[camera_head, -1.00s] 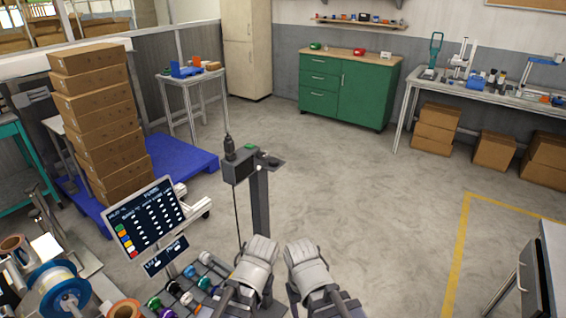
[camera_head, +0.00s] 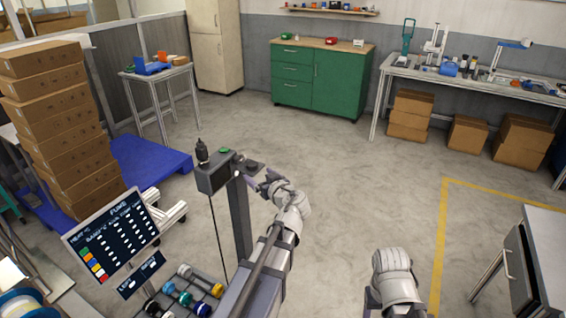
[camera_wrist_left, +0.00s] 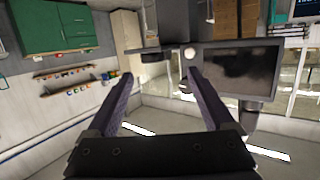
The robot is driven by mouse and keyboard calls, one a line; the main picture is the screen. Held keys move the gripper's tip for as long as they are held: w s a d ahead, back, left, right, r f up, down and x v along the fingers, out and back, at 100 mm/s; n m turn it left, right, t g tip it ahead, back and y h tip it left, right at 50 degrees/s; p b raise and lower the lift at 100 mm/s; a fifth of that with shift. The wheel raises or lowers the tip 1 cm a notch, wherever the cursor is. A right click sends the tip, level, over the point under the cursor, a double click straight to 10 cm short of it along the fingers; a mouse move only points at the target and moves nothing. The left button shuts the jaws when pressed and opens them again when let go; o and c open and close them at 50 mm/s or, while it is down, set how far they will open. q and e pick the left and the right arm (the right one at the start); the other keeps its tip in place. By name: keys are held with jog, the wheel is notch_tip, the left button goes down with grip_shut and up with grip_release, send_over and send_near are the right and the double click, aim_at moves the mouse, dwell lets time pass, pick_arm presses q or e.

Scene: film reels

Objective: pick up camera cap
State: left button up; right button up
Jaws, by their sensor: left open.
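A grey box-shaped head (camera_head: 214,176) stands on a dark post, with a black knob on top. A small dark round piece (camera_head: 253,166) sits at its right side; it may be the camera cap, but I cannot tell for sure. My left gripper (camera_head: 258,183) is just below and right of that piece, small and partly hidden by my own wrist. In the left wrist view my left gripper (camera_wrist_left: 160,80) is open and empty, its two fingers spread. A dark structure with a pale round spot (camera_wrist_left: 190,53) lies beyond the fingertips. My right gripper is not visible.
Stacked boxes (camera_head: 55,130) rest on a blue pallet (camera_head: 150,165). A grey cabinet (camera_head: 535,260) is at right. The central floor is clear.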

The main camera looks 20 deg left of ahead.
aim_at(253, 165)
pick_arm(q)
jog(key=shift+t, duration=0.3)
jog(key=shift+w+d+b+x, duration=0.15)
jog(key=shift+b+x, duration=0.2)
jog(key=shift+x, duration=1)
jog(key=shift+w+d+b+x, duration=0.15)
jog(key=shift+b+x, duration=0.2)
jog(key=shift+x, duration=1.05)
jog(key=shift+w+d+b+x, duration=0.15)
jog(key=shift+b+x, duration=0.2)
jog(key=shift+x, duration=1)
jog(key=shift+a+r, duration=0.1)
jog(key=shift+c, duration=0.2)
grip_shut()
